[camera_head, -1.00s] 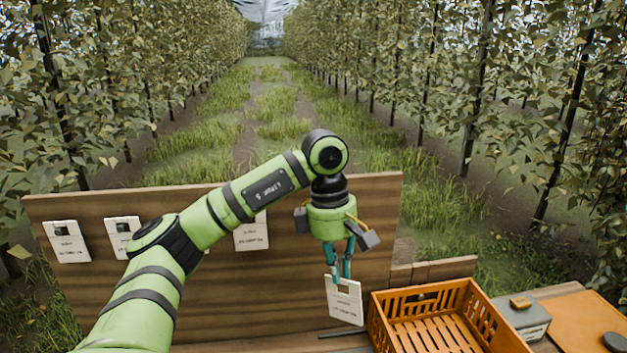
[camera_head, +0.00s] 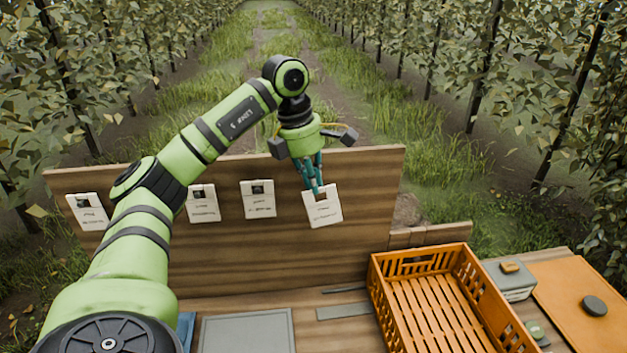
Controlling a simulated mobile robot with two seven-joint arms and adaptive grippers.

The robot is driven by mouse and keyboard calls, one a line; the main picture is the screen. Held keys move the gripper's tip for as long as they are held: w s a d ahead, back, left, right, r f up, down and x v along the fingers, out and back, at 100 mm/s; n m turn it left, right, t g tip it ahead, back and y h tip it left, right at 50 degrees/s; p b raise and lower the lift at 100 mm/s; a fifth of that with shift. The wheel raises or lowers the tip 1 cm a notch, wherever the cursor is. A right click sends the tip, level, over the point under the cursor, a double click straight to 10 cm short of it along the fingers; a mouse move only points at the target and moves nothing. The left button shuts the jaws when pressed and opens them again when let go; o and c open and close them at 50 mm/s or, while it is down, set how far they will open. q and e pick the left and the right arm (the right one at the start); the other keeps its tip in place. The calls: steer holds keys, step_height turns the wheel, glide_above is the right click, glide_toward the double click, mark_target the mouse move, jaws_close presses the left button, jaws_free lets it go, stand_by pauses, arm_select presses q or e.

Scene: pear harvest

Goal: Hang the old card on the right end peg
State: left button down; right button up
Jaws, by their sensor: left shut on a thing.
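My left gripper (camera_head: 314,188) is shut on a white card (camera_head: 323,212) with a square cut-out near its top edge. It holds the card, a little tilted, in front of the right part of the wooden board (camera_head: 300,257). Other white cards hang on the board to the left: one at the far left (camera_head: 88,211), one beside my arm (camera_head: 202,204) and one nearest the held card (camera_head: 258,200). Dark spots show in their cut-outs. No bare peg can be made out at the right end of the board. My right gripper is not in view.
An orange slatted crate (camera_head: 376,291) stands to the right of the board and looks empty. A grey box (camera_head: 510,281) and an orange panel (camera_head: 577,298) with a dark disc (camera_head: 594,305) lie farther right. A grey plate (camera_head: 246,332) lies at the front.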

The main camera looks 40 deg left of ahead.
arm_select(q)
steer(key=shift+w+a+f+p, duration=0.2)
steer(key=shift+w+a+p, duration=0.15)
steer(key=shift+w+a, duration=0.7)
steer(key=shift+w+a+f+p, duration=0.15)
steer(key=shift+w+a+p, duration=0.15)
steer(key=shift+w+a, duration=0.7)
steer(key=shift+s+a, duration=0.2)
steer(key=c, duration=1.2)
jaws_free()
steer(key=v, duration=1.2)
steer(key=shift+f, duration=0.1)
